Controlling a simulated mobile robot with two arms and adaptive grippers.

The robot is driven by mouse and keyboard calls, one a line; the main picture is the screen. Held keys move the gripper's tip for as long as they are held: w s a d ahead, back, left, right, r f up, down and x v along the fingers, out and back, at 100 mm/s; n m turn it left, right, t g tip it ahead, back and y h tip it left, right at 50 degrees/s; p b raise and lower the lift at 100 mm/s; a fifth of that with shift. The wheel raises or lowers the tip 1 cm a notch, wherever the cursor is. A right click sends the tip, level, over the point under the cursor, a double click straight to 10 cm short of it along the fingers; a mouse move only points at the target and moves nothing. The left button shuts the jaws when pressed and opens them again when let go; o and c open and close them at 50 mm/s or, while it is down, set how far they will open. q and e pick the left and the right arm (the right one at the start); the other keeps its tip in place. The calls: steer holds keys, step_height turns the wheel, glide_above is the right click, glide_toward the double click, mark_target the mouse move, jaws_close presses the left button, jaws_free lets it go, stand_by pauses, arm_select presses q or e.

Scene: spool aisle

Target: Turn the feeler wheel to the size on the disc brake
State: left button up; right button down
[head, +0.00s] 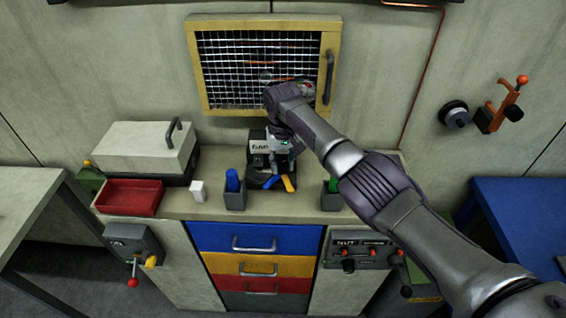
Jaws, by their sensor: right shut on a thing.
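A small black device with a pale lettered plate (260,147) stands at the back middle of the bench; blue and yellow pieces (287,183) stick out at its foot. It may be the feeler wheel, but its dial and setting are too small to read. My right gripper (284,152) comes down on this device from above and is shut on a part of it; the wrist hides the exact grip. A dark round disc (454,114) beside an orange bracket (503,107) on the right wall may be the disc brake; I see no readable size on it. My left gripper is out of view.
A yellow-framed mesh hatch (265,20) is on the wall behind. The bench holds a grey lidded box (138,147), red tray (129,198), white block (197,191) and blue-topped holder (234,190). Coloured drawers (255,239) lie below. A blue table (525,225) stands right.

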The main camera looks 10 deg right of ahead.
mark_target(282, 163)
steer(key=c, duration=1.1)
jaws_free()
steer(key=shift+o, duration=0.2)
step_height(282, 163, up, 12)
